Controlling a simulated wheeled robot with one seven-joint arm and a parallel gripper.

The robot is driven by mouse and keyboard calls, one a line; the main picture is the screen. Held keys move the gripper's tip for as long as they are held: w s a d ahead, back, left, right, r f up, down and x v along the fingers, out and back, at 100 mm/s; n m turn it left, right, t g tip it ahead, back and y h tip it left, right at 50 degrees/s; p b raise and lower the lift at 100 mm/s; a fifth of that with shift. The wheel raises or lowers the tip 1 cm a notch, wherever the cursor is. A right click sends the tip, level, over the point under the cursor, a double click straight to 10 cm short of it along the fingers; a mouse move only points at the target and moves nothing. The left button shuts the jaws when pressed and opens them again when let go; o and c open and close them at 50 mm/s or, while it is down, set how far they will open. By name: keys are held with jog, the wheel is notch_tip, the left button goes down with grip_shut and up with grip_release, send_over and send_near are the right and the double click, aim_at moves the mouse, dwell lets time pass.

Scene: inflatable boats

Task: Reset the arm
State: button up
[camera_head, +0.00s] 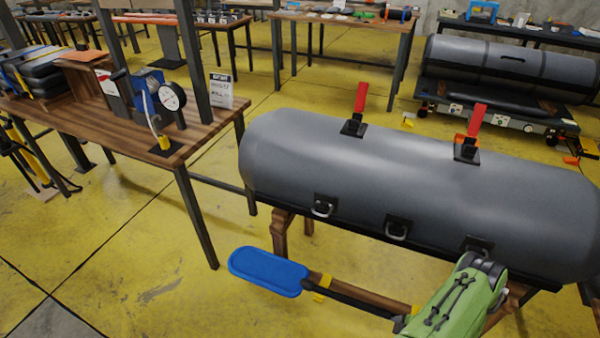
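I cannot make out my gripper or its fingertips in the head view. A green part with black cords and a dark grey rounded top (458,298) rises from the bottom edge at the right, in front of the big grey tube. I cannot tell for sure whether it belongs to my arm. Where the shaft meets the green part is partly hidden.
A large grey inflatable tube (400,185) with red-handled valves rests on a wooden stand. Another grey tube (510,68) is behind. Yellow floor is open at the lower left.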

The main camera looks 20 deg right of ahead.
jog(key=w+d+r+p, duration=0.1)
jog(key=w+r, duration=0.5)
jog(key=r, duration=0.3)
jog(key=w+d+r+p, duration=0.1)
jog(key=w+r, duration=0.5)
jog(key=r, duration=0.4)
jog(key=w+a+r+m+p, duration=0.15)
jog(key=a+r, duration=0.25)
jog(key=r, duration=0.4)
jog(key=w+a+r+g+p, duration=0.1)
jog(key=w+a+r, duration=0.25)
jog(key=r, duration=0.45)
jog(key=w+a+r+m+p, duration=0.1)
jog(key=w+a+r, duration=0.1)
jog(key=a+r, duration=0.45)
jog(key=s+a+r+m+p, duration=0.25)
jog(key=a+r, duration=0.35)
jog(key=r, duration=0.6)
jog(key=s+a+r+m+p, duration=0.1)
jog(key=s+a+r+m, duration=0.1)
jog(key=s+a+r, duration=0.3)
jog(key=s+a+r+m+t+p, duration=0.1)
jog(key=s+a+r, duration=0.4)
jog(key=s, duration=0.5)
jog(key=shift+a+m+h, duration=0.35)
jog(key=shift+m+h, duration=0.05)
